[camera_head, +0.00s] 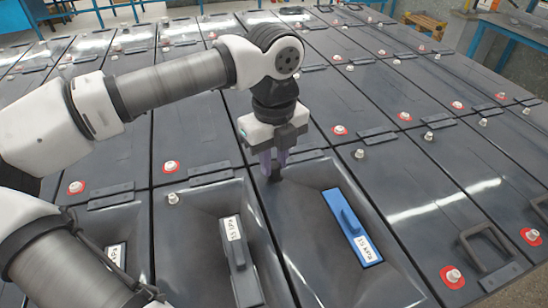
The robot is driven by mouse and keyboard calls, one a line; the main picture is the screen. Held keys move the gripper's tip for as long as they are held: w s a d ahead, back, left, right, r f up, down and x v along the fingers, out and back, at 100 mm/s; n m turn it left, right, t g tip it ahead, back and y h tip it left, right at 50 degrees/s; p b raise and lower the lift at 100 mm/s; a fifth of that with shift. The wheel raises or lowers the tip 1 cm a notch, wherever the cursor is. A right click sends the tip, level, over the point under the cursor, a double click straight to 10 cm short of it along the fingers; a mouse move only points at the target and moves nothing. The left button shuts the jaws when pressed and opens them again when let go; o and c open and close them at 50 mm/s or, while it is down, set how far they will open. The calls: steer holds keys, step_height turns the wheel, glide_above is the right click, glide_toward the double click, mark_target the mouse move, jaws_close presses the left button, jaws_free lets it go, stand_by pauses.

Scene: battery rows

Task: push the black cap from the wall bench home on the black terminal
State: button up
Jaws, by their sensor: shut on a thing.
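My gripper (274,163) points down near the picture's middle, over the upper left of the large recessed battery lid. Its fingers are shut on a small dark piece, which looks like the black cap (275,177). Its lower end is near the dark lid; I cannot tell whether it touches anything. Bare metal terminals without a red ring stand to the left (173,199) and to the right (359,153) of my gripper. No terminal shows directly under the cap; the fingers and cap may hide one. I cannot tell which post is the black terminal.
A blue handled block (351,227) and a grey one (240,258) lie in recessed lids in front. Red-ringed terminals (171,167) and raised dark handles (481,246) stand among the battery rows. Blue benches (513,32) stand at the back. My arm crosses the left side.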

steer(key=o, duration=1.5)
steer(key=shift+r+p, duration=1.85)
steer(key=shift+r, duration=1.65)
